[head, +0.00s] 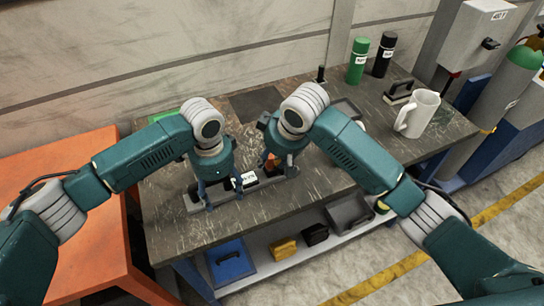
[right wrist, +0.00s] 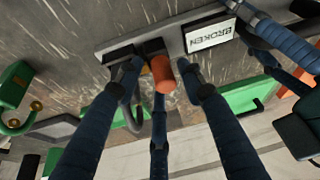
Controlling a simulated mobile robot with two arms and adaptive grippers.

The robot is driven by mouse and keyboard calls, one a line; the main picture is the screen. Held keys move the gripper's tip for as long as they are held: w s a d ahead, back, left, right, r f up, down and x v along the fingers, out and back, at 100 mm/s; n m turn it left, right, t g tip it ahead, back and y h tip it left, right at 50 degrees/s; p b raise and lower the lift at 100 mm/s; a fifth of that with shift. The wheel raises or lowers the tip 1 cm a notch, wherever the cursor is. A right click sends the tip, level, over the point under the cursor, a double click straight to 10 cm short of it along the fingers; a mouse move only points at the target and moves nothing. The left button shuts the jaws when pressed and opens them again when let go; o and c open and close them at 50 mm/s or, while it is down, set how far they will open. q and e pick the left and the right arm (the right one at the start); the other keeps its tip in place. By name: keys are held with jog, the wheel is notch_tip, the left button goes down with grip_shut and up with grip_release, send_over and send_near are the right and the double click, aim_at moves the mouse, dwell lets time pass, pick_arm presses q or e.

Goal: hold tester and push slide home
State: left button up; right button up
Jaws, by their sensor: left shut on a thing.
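The tester is a long grey bar (head: 222,198) with black blocks and a white label (right wrist: 209,34) reading BROKEN, lying on the dark bench. My left gripper (head: 220,190) is shut on the tester's left part; its fingers also show at the upper right of the right wrist view (right wrist: 275,38). An orange cylindrical knob (right wrist: 162,74), apparently the slide's, stands at the tester's other end. My right gripper (right wrist: 160,72) is open, with fingers on either side of the knob and small gaps visible. In the head view the knob (head: 270,164) is partly hidden by that gripper.
A lower shelf holds a blue tray (head: 230,262) and a yellow box (head: 284,249). An orange table (head: 85,240) stands left.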

jog(key=shift+r, duration=0.1)
pick_arm(q)
jog(key=shift+a, duration=0.1)
pick_arm(e)
jog(key=v, duration=1.1)
jog(key=shift+r, duration=0.4)
jog(key=shift+d, duration=0.15)
pick_arm(q)
jog(key=o, duration=2)
pick_arm(e)
jog(key=shift+s, duration=0.1)
